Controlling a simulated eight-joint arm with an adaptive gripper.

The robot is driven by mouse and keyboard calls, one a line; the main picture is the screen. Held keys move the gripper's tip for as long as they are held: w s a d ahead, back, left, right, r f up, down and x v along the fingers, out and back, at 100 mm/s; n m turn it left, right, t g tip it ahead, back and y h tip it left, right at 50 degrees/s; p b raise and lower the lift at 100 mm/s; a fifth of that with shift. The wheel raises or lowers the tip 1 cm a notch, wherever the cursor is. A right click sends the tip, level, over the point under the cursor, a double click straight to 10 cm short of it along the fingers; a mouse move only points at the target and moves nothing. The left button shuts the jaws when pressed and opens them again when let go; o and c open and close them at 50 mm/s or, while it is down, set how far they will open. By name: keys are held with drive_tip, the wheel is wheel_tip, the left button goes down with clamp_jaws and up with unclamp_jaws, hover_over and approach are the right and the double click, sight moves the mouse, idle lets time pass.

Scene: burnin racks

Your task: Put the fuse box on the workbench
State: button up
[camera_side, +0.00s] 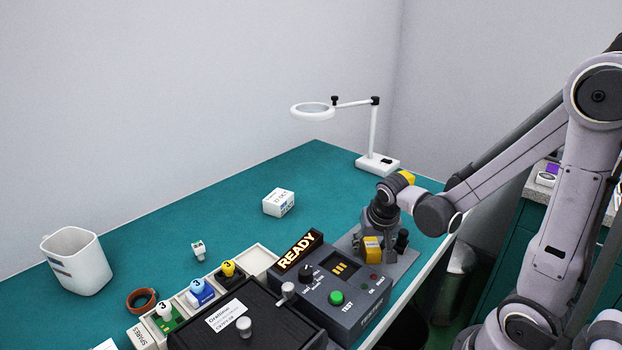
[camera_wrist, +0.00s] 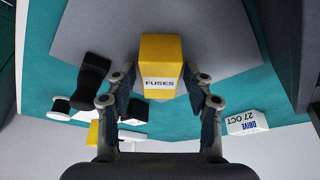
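The fuse box (camera_wrist: 161,60) is a yellow block with a white band reading FUSES. In the wrist view it sits between the tips of my gripper (camera_wrist: 160,80), one finger on each side. Narrow gaps seem to show between the fingertips and the box, so my gripper looks open around it. In the side view the fuse box (camera_side: 372,249) shows on or just above a grey plate (camera_side: 402,265), under my gripper (camera_side: 383,228). Most of the fingers are hidden there. The workbench (camera_side: 240,225) has a teal top.
The console (camera_side: 337,297) with a READY sign stands left of the plate. A magnifier lamp (camera_side: 375,150) stands behind my gripper. A mug (camera_side: 77,262) stands far left.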

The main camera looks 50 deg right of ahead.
drive_tip(key=shift+r, duration=0.1)
drive_tip(key=shift+v, duration=5.95)
drive_tip(key=a+n+t+y, duration=0.1)
drive_tip(key=a+n, duration=0.1)
drive_tip(key=a+n+t+y, duration=0.1)
drive_tip(key=a+n, duration=0.2)
drive_tip(key=a+n+t, duration=0.1)
drive_tip(key=a+n, duration=0.2)
drive_tip(key=shift+s+t+y, duration=0.3)
drive_tip(key=shift+y, duration=0.1)
drive_tip(key=shift+o, duration=0.5)
drive_tip(key=shift+a+n, duration=0.45)
drive_tip(key=shift+n, duration=0.05)
drive_tip(key=shift+d, duration=0.1)
